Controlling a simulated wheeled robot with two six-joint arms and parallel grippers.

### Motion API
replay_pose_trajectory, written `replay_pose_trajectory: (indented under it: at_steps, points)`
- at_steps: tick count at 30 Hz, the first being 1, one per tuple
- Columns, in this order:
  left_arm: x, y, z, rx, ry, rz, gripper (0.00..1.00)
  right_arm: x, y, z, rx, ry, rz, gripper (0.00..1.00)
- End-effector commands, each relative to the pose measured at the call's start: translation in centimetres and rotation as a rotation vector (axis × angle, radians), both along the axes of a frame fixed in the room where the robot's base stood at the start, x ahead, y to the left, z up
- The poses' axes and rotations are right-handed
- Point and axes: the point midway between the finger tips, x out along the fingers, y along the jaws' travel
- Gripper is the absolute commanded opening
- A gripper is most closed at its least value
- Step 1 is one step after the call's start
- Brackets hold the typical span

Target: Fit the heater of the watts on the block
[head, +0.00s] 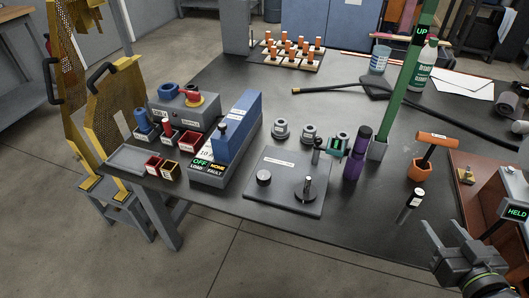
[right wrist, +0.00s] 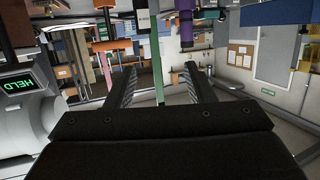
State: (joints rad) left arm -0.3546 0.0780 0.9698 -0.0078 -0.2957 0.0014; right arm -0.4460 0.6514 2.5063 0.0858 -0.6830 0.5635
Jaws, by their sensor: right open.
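A dark slab (head: 258,207) lies at the table's front middle with a knob and a short black post on it. Three grey ring-shaped pieces (head: 309,132) stand behind it, the rightmost by a green part. A blue block-shaped unit (head: 237,122) stands to its left, above a display reading OFF, LOAD NONE, FAULT. A black cylinder with a white label (head: 410,206) stands near the front right edge. I cannot read any wattage or tell which piece is the heater. My right gripper (head: 450,238) is open and empty at lower right; its spread fingers also show in the right wrist view (right wrist: 161,90).
A purple-and-black cylinder (head: 354,155), a green post (head: 398,85) and an orange T-handled tool (head: 436,146) stand on the right half. Coloured bins (head: 187,139) stand at left, beside yellow perforated panels (head: 118,105).

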Motion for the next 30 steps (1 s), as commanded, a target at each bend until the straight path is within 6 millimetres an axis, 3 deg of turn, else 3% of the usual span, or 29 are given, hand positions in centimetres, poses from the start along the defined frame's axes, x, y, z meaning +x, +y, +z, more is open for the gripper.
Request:
replay_pose_trajectory:
  at_steps: [1, 3, 8, 14, 30]
  points:
    - [-2.4, 0.1, 0.4, -0.003, 0.075, 0.006, 0.42, -0.2, -0.6, 0.8, -0.010, 0.042, -0.016, 0.48]
    - [-4.9, 0.1, 0.0, -0.007, 0.152, 0.013, 0.42, -0.4, -1.2, 0.5, -0.018, 0.088, -0.037, 0.48]
    - [-7.3, 0.2, -0.7, -0.011, 0.228, 0.022, 0.42, -0.5, -1.8, -0.1, -0.023, 0.133, -0.060, 0.48]
    - [-6.6, 0.3, -2.0, -0.009, 0.230, 0.023, 0.42, 1.7, -1.7, -1.4, -0.022, 0.129, -0.060, 0.48]
    - [-2.7, -1.0, 1.0, -0.042, 0.228, 0.052, 0.42, 9.8, -1.5, -4.5, -0.021, 0.132, -0.061, 0.48]
